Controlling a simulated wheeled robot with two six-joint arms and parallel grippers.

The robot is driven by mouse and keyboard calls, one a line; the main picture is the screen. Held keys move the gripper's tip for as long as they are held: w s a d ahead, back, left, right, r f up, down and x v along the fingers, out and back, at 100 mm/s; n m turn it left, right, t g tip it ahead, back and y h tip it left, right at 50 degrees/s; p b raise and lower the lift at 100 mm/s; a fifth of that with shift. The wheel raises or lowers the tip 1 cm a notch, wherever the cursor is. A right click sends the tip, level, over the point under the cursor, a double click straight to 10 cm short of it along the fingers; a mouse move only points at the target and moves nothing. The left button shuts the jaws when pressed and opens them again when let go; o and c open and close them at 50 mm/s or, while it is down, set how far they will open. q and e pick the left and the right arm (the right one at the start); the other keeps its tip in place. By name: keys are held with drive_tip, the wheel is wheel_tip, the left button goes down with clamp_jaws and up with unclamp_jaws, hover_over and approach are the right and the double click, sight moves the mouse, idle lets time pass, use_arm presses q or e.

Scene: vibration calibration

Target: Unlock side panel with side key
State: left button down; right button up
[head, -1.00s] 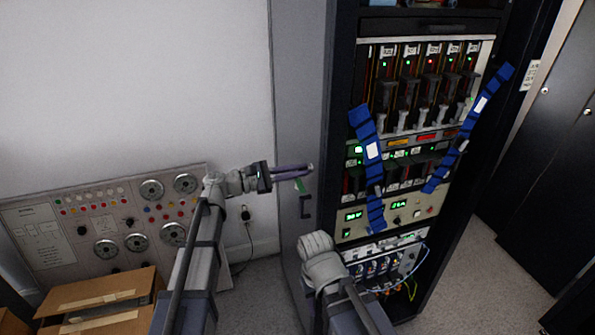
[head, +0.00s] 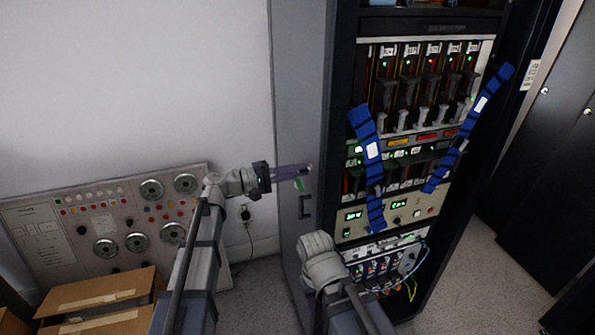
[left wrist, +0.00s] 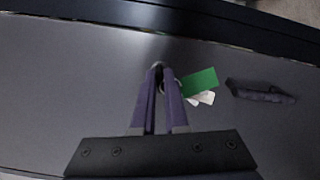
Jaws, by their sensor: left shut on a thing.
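My left gripper (head: 309,168) is shut on the side key, its fingertips at the grey side panel (head: 298,90) of the rack. In the left wrist view the fingers (left wrist: 159,70) close around the key, which mostly hides between them. A ring (left wrist: 172,86) hangs there with a green tag (left wrist: 200,82) and white tags. The green tag also shows in the head view (head: 301,185). The tips look at or very close to the panel; I cannot tell whether the key is inside a lock. A dark panel handle (left wrist: 262,92) is right of the tags. My right gripper is out of view.
The open rack front holds modules (head: 425,85) and blue straps (head: 370,150). A control panel (head: 110,215) and a cardboard box (head: 100,295) stand at left. Black cabinets (head: 545,150) stand at right. My right arm is low before the rack.

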use_arm(q)
drive_tip(key=shift+m, duration=1.6)
drive_tip(key=c, duration=1.2)
unclamp_jaws()
drive_tip(key=shift+v, duration=3.95)
